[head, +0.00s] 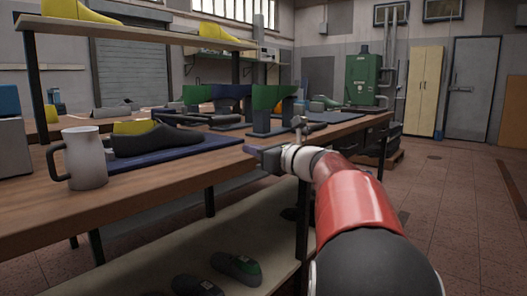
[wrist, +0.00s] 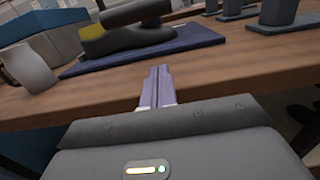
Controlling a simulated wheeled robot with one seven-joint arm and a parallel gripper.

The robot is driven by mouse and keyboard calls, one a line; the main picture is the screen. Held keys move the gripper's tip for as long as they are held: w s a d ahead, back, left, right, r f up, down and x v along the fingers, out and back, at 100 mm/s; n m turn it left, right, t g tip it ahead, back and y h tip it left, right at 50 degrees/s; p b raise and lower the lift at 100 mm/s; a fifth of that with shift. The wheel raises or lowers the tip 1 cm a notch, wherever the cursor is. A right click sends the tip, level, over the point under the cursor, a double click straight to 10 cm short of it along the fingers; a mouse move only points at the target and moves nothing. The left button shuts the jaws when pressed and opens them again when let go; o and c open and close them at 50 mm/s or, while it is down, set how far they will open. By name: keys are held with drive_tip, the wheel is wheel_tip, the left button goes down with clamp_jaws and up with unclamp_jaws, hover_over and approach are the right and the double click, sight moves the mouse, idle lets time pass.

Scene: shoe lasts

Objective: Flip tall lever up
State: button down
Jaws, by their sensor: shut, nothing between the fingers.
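I cannot pick out a tall lever in either view. My gripper (head: 254,150) is at the front edge of the wooden workbench (head: 190,196) in the head view, and its fingers point left over the bench's edge. In the wrist view my gripper (wrist: 157,72) shows two pale purple fingers pressed together with nothing between them. The fingertips look clear of the objects on the bench. The fingers and arm hide part of the bench's edge.
A grey mug (head: 85,158) and a dark shoe with a yellow last (head: 150,137) on a blue mat (head: 205,149) occupy the bench. Several stands with green and blue shapes (head: 262,108) are behind. A green machine (head: 362,78) stands farther back. Open floor (head: 460,210) lies right.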

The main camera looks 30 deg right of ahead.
sight(242, 158)
drive_tip(key=x, duration=0.4)
drive_tip(key=r, duration=0.2)
drive_tip(key=shift+w+a+r+p, duration=0.1)
drive_tip(key=shift+w+r+p, duration=0.2)
drive_tip(key=shift+p, duration=0.1)
drive_tip(key=shift+w+r, duration=0.2)
drive_tip(key=shift+r, duration=0.5)
